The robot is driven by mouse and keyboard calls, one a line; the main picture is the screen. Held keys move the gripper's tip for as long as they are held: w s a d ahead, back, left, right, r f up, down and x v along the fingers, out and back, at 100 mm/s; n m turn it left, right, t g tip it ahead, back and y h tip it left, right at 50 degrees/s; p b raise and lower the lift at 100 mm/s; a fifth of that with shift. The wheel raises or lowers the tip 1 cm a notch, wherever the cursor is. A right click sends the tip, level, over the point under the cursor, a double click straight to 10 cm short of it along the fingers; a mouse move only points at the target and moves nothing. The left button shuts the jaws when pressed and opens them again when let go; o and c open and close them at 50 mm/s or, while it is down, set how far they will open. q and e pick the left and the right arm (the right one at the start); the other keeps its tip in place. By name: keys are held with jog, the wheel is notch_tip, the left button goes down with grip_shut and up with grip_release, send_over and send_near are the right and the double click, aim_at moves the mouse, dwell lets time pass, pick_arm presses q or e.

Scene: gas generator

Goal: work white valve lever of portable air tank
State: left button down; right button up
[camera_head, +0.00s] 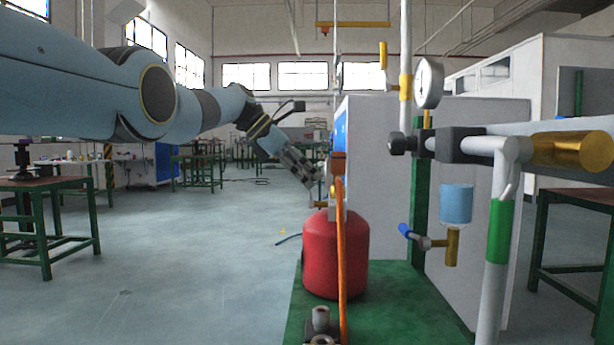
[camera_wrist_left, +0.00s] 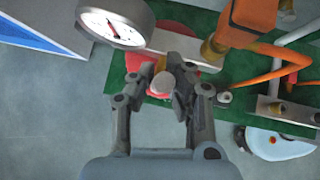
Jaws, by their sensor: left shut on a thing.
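The red portable air tank (camera_head: 335,255) stands on the green base in the head view, with its valve fittings on top. My left gripper (camera_head: 317,188) reaches in from the left to these fittings, just above the tank. In the left wrist view, the fingers of my left gripper (camera_wrist_left: 160,92) are shut around a small pale, rounded piece, the white valve lever (camera_wrist_left: 162,82). The fingers hide part of the lever, and its angle is hard to tell. Red parts of the tank show behind the fingers. My right gripper is out of view.
An orange hose (camera_head: 342,260) runs down in front of the tank. A pressure gauge (camera_head: 429,84), pipes and a blue-handled valve (camera_head: 410,232) stand to the right. In the left wrist view a round gauge (camera_wrist_left: 116,24) is close to the fingers. Open floor (camera_head: 180,260) lies left.

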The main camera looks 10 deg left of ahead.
pick_arm(q)
jog(key=shift+f, duration=0.1)
dwell(0.8)
jog(key=c, duration=1.2)
grip_release()
jog(key=shift+d, duration=0.1)
jog(key=shift+c, duration=0.2)
jog(key=v, duration=1.2)
